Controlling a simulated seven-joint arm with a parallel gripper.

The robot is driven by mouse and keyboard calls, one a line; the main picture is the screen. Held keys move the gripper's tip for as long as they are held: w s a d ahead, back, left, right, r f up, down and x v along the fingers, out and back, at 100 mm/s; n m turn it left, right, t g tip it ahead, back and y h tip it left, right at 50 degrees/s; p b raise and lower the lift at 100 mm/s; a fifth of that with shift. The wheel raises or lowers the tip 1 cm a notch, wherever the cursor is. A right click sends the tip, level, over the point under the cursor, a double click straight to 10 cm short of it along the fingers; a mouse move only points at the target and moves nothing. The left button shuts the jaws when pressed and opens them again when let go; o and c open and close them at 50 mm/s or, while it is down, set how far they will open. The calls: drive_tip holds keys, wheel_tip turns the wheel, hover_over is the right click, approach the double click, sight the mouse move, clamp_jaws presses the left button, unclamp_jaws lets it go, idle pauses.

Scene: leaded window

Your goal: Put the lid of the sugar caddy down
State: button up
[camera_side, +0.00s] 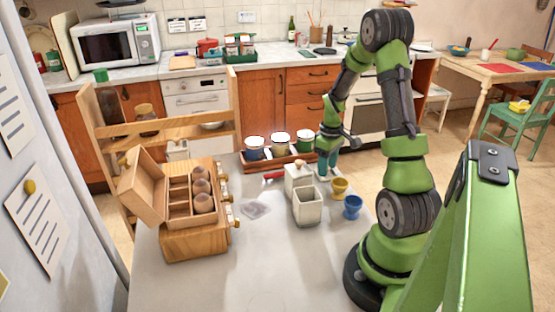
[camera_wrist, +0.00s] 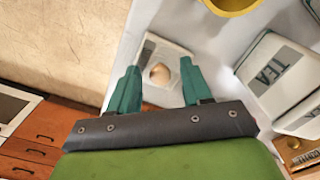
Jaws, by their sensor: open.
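A white square lid (camera_wrist: 166,72) with a round wooden knob lies on the pale worktop in the wrist view, beneath and between my fingers. My gripper (camera_wrist: 155,88) is open, with one finger on each side of the knob and a gap to it. In the side view my gripper (camera_side: 327,170) is low over the worktop, right of the white caddies, and mostly hides the lid. An open, lidless white caddy (camera_side: 307,209) stands in front of a caddy with a knobbed lid (camera_side: 298,178). One caddy reads TEA (camera_wrist: 270,68); I cannot read a sugar label.
A yellow cup (camera_side: 340,188) and a blue cup (camera_side: 352,208) stand close to the right. Several lidded pots sit in a wooden tray (camera_side: 262,164) behind. A wooden box with compartments (camera_side: 190,200) stands left. The front worktop (camera_side: 270,280) is clear.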

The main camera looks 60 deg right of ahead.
wheel_tip(320, 180, up, 12)
drive_tip(key=w+a+r+t, duration=0.2)
drive_tip(key=a+r, duration=0.2)
drive_tip(key=a, duration=0.4)
drive_tip(key=w+a+r+t, duration=0.1)
drive_tip(key=w+a+r, duration=0.25)
drive_tip(key=a, duration=0.45)
drive_tip(key=s+a+r+m+t+y, duration=0.1)
drive_tip(key=s+a+t, duration=0.1)
drive_tip(key=a, duration=0.6)
drive_tip(key=s+a+r+m+t+y, duration=0.1)
drive_tip(key=s+a, duration=0.3)
drive_tip(key=a, duration=0.5)
drive_tip(key=shift+s+r+t, duration=0.25)
drive_tip(key=shift+r+t, duration=0.35)
drive_tip(key=shift+r, duration=0.1)
